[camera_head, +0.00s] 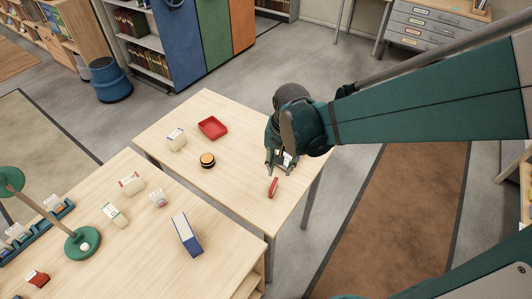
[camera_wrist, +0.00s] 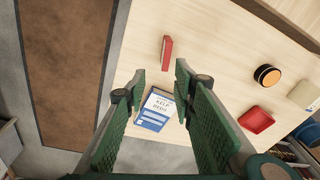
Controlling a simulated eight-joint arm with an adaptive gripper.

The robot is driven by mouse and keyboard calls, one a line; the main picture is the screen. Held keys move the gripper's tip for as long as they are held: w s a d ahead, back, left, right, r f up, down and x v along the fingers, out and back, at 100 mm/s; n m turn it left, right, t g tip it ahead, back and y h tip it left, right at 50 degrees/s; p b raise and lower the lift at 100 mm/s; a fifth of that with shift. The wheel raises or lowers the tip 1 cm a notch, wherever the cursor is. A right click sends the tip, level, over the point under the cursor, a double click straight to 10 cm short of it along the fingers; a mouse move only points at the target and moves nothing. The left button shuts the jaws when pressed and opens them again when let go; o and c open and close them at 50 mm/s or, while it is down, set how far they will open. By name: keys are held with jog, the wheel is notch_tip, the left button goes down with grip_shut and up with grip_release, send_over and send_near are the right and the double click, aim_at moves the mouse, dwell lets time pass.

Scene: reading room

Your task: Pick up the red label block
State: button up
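A narrow red block (camera_head: 273,187) lies on the far wooden table near its right edge. The wrist view shows the same red block (camera_wrist: 167,53) just beyond my fingertips, with nothing touching it. My gripper (camera_head: 276,168) is above that table edge, beside the block and pointing down. In the wrist view my gripper (camera_wrist: 160,72) has its two green fingers spread apart and empty.
A blue-and-white book (camera_wrist: 155,110) titled "Kelp Beds" lies below my fingers. A red tray (camera_head: 213,127), an orange-topped black round item (camera_head: 207,160) and a white box (camera_head: 177,139) stand farther left. A blue binder (camera_head: 187,234) stands on the near table (camera_head: 140,258).

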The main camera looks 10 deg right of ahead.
jog(key=m+g, duration=0.1)
send_over(274, 184)
jog(key=shift+s+f, duration=0.1)
jog(key=shift+f, duration=2.9)
jog(key=shift+f+b, duration=0.4)
jog(key=shift+f, duration=0.9)
jog(key=shift+f, duration=0.15)
jog(key=shift+f+b, duration=0.75)
jog(key=shift+f, duration=1.7)
jog(key=shift+c, duration=0.2)
grip_shut()
